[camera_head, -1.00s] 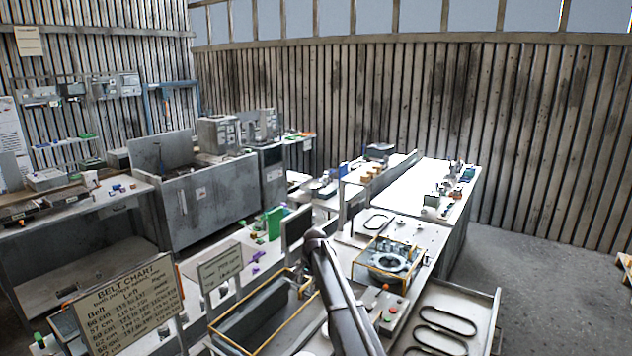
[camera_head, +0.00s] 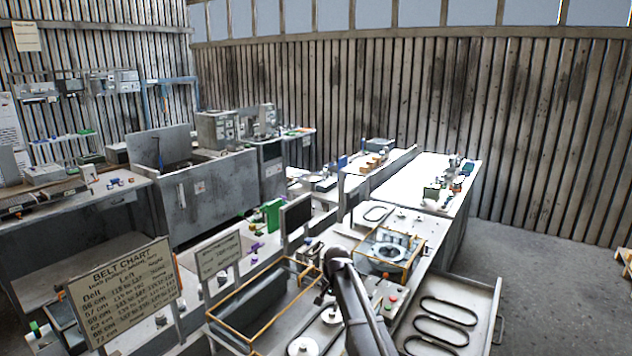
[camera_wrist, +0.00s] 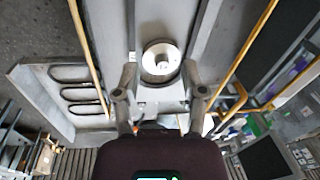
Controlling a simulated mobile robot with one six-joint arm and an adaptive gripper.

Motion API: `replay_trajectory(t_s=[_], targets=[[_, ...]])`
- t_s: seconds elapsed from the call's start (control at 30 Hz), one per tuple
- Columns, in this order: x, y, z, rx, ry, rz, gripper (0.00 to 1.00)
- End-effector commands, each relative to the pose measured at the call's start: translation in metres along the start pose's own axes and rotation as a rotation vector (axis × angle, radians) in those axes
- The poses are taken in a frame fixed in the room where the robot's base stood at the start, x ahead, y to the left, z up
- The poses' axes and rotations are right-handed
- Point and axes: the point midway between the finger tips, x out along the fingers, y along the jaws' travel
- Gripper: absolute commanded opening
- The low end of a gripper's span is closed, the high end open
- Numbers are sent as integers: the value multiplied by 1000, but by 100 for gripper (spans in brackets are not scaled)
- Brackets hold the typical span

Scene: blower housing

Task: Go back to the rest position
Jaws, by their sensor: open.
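My gripper (camera_wrist: 160,95) is open and empty in the wrist view. Its two fingers stand apart, with a round metal pulley (camera_wrist: 161,60) showing between and beyond them. I cannot tell the exact height of the fingers above the bench. In the head view my arm rises from the bottom edge and bends over near the yellow-framed bay. There my fingers are too small and dark to read.
A yellow-edged open bay (camera_head: 240,340) lies left of my arm, and a yellow-framed housing (camera_head: 388,254) right of it. A drawer (camera_head: 484,292) holding several black belts stands open at right. A belt chart sign (camera_head: 124,290) stands front left.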

Motion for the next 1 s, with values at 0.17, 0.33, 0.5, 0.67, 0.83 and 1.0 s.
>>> replay_trajectory(t_s=[0.17,0.33,0.5,0.67,0.83,1.0], targets=[[32,73,54,-96,-6,32,54],[54,132,100,-192,-17,64,54],[76,187,148,-287,-31,93,54],[91,226,185,-362,-46,113,54],[98,248,206,-410,-58,127,54],[98,253,210,-423,-61,130,54]])
